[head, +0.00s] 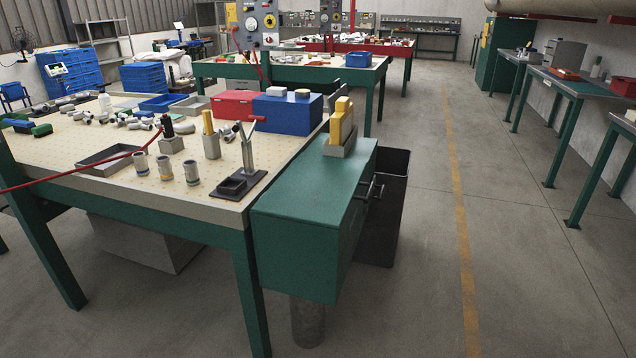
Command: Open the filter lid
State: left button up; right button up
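I cannot pick out a filter lid for certain. A green cabinet (297,245) stands at the right end of the near workbench, with a flat closed top (310,190) and dark handles (371,188) on its right side. A yellow piece in a grey holder (341,126) stands upright on that top, toward the back. Neither of my grippers is in view.
The near workbench (200,203) carries a grey tray (97,162), several small cylinders, castings, and red and blue boxes (287,113). A black bin (389,222) stands right of the cabinet. The floor (530,260) to the right is clear, with a yellow line (463,235).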

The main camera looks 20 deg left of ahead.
aim_at(317, 189)
jog(key=u, duration=0.7)
jog(key=i, duration=0.9)
jog(key=u, duration=0.25)
